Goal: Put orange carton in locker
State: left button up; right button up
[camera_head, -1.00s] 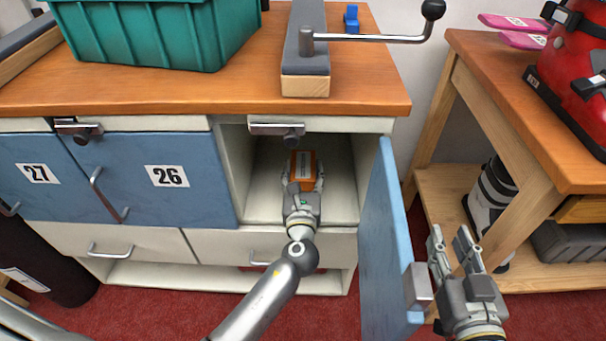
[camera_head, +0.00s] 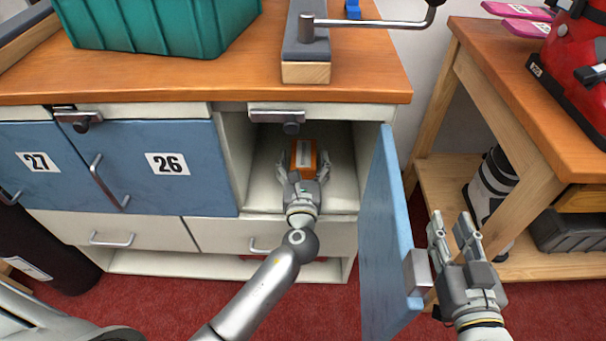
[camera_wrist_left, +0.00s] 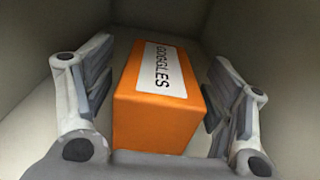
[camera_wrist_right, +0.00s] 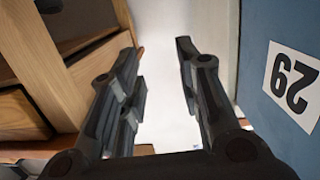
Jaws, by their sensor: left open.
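The orange carton (camera_head: 304,156) sits inside the open locker (camera_head: 262,190), on its floor. In the left wrist view the carton (camera_wrist_left: 158,118) carries a white label reading GOGGLES. My left gripper (camera_head: 302,166) reaches into the locker with its fingers open on both sides of the carton; gaps show between the fingers and the carton. The locker's blue door (camera_head: 383,240) stands swung open toward me; its number 29 side (camera_wrist_right: 285,85) shows in the right wrist view. My right gripper (camera_head: 454,228) is open and empty, just right of the door.
Closed blue doors 27 (camera_head: 38,180) and 26 (camera_head: 150,185) lie to the left. A teal crate (camera_head: 155,30) and a grey-topped press (camera_head: 306,45) with a crank handle stand on the bench. A wooden side table (camera_head: 480,60) holding a red boot (camera_head: 575,75) is at right.

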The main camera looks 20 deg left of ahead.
pick_arm(q)
jog(key=p+v, duration=0.1)
jog(key=v, duration=1.1)
jog(key=shift+r, duration=0.15)
pick_arm(e)
jog(key=s+d+f+g+h, duration=0.1)
jog(key=s+f+g, duration=0.2)
jog(key=f, duration=0.3)
jog(key=shift+d+f+g, duration=0.35)
jog(key=shift+d+g, duration=0.05)
jog(key=shift+g, duration=0.2)
